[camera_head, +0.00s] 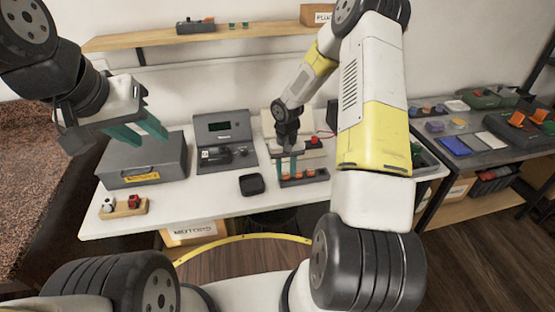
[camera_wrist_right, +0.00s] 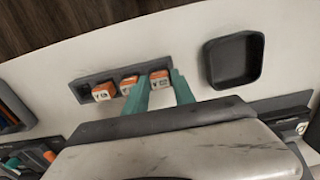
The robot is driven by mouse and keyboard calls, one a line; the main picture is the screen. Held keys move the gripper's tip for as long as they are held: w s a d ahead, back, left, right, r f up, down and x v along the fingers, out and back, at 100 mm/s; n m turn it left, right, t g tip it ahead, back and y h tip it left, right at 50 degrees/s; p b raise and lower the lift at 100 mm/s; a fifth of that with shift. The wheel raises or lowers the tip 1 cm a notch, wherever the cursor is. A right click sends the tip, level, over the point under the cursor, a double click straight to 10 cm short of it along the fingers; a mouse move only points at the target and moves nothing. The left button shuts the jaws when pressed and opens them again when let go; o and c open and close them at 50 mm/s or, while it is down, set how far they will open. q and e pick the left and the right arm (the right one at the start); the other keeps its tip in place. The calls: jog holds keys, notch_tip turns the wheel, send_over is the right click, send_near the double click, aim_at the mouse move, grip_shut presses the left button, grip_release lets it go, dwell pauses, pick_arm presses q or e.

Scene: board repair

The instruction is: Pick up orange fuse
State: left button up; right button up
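Three orange fuses with white labelled faces sit in a row in a dark grey holder (camera_wrist_right: 83,96): a left one (camera_wrist_right: 103,92), a middle one (camera_wrist_right: 129,84) and a right one (camera_wrist_right: 159,78) in the right wrist view. In the head view the holder (camera_head: 318,178) is on the white table. The near finger partly covers the middle fuse. My left gripper (camera_head: 148,138) is open and empty over a grey case.
A small black tray (camera_head: 252,185) is beside the holder; it also shows in the right wrist view (camera_wrist_right: 235,60). The grey case (camera_head: 165,165), a grey device (camera_head: 223,130) and a wooden block with two small parts (camera_head: 124,211) are further left. The table's front is mostly clear.

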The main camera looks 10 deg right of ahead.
aim_at(285, 174)
grip_shut()
jog(key=shift+r, duration=0.85)
jog(key=shift+s+a+r, duration=0.1)
jog(key=shift+s+r, duration=0.1)
jog(key=shift+r, duration=0.9)
jog(key=s+a, duration=0.2)
jog(key=s, duration=0.5)
jog(key=s+a+r, duration=0.1)
jog(key=s+a, duration=0.2)
jog(key=s, duration=0.4)
jog(key=shift+s+a, duration=0.15)
jog(key=shift+s, duration=0.2)
jog(key=shift+r, duration=0.1)
jog(key=shift+r, duration=0.15)
jog(key=shift+r, duration=0.45)
